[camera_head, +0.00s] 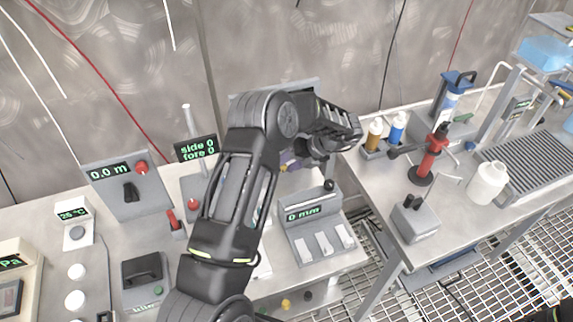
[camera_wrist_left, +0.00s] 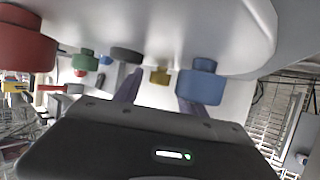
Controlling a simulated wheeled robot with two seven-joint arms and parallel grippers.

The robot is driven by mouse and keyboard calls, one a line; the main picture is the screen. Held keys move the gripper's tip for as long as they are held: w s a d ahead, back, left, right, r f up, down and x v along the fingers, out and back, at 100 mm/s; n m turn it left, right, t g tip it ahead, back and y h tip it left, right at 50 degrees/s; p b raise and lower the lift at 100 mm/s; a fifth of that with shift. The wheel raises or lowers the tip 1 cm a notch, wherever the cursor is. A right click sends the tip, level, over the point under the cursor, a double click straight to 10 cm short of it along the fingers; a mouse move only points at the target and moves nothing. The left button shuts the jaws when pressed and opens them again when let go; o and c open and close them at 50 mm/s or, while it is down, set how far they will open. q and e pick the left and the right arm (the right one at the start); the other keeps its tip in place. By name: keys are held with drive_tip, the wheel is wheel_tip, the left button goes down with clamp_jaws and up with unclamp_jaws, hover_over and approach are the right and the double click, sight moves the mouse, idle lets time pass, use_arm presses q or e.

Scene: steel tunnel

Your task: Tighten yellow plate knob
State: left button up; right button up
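In the left wrist view, a yellow knob (camera_wrist_left: 160,76) sits under the edge of a pale plate (camera_wrist_left: 170,25). My left gripper (camera_wrist_left: 158,92) has its two dark purple fingers apart, one on each side of the yellow knob in the picture; I see no clear contact. A blue knob (camera_wrist_left: 203,82) is just right of it, and a black knob (camera_wrist_left: 126,55), a green knob (camera_wrist_left: 85,60) and a large red knob (camera_wrist_left: 27,40) are to the left. In the head view my left gripper (camera_head: 290,162) is partly hidden behind my arm, over the bench's back.
A grey box reading 0 mm (camera_head: 315,220) stands in front of my left gripper. A 0.0 m panel (camera_head: 127,185) and a side/fore display (camera_head: 196,149) are left. The right bench holds bottles (camera_head: 398,128), a red stand (camera_head: 428,160) and a white jug (camera_head: 487,183).

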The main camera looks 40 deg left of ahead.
use_arm(q)
drive_tip(key=shift+d+r, duration=0.1)
drive_tip(key=shift+d, duration=0.05)
drive_tip(key=shift+w+d+r, duration=0.15)
drive_tip(key=shift+r, duration=0.05)
drive_tip(key=v, duration=0.7)
drive_tip(key=shift+b, duration=0.4)
